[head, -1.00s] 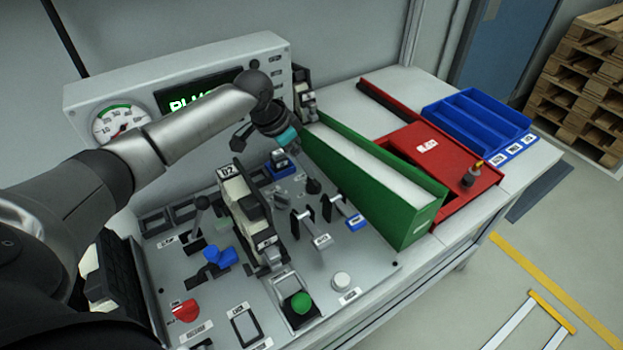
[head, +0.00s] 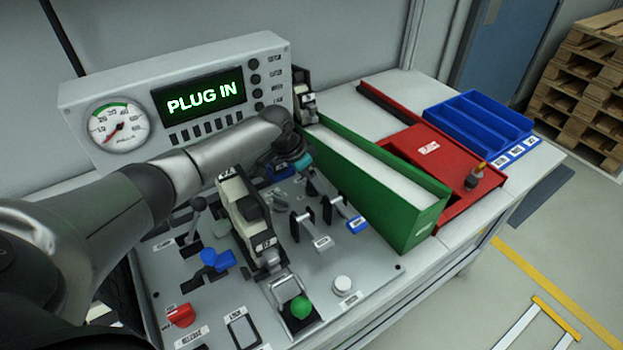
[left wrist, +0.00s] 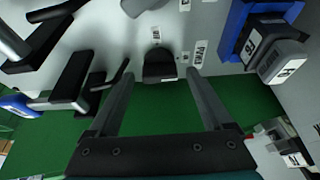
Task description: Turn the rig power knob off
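A black knob (left wrist: 160,66) with a small pale label sits on the grey panel (head: 375,275), between and just beyond my left fingertips in the left wrist view. In the head view, part of a black knob (head: 311,187) shows below my left gripper (head: 300,172). My left gripper is open and also shows in the left wrist view (left wrist: 159,76), with a clear gap between its fingers. Contact with the knob cannot be told. The labels are too small to confirm which is rig power. A red knob (head: 180,315) is at the panel's front left. My right gripper is out of view.
A green binder-like box (head: 420,225) stands close to the right of my gripper. Black levers (head: 305,225), a blue-framed connector (left wrist: 262,40) and a cream D2 block (head: 240,207) crowd the panel. A screen (head: 205,100) behind reads PLUG IN.

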